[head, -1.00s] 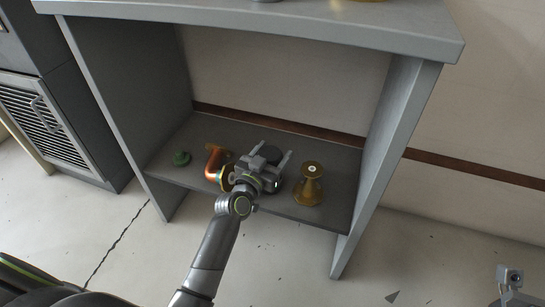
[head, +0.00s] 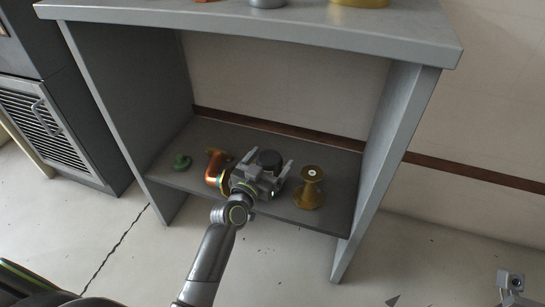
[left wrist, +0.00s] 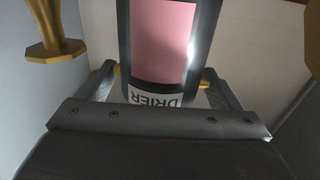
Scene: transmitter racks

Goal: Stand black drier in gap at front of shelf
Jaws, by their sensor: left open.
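The black drier (head: 269,157) stands on the lower shelf board, between the orange pipe and the brass flared piece. In the left wrist view the drier (left wrist: 166,45) shows a pink panel and an upside-down "DRIER" label. My left gripper (head: 267,168) is open in front of it, low over the shelf. In the left wrist view its fingers (left wrist: 160,84) lie on either side of the drier's labelled end, with visible space beside it. The gripper hides the drier's lower part in the head view. My right gripper (head: 512,289) shows only partly at the lower right.
Side panels (head: 392,140) bound the shelf. Bare board shows at its front right. More objects stand on the top (head: 240,22).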

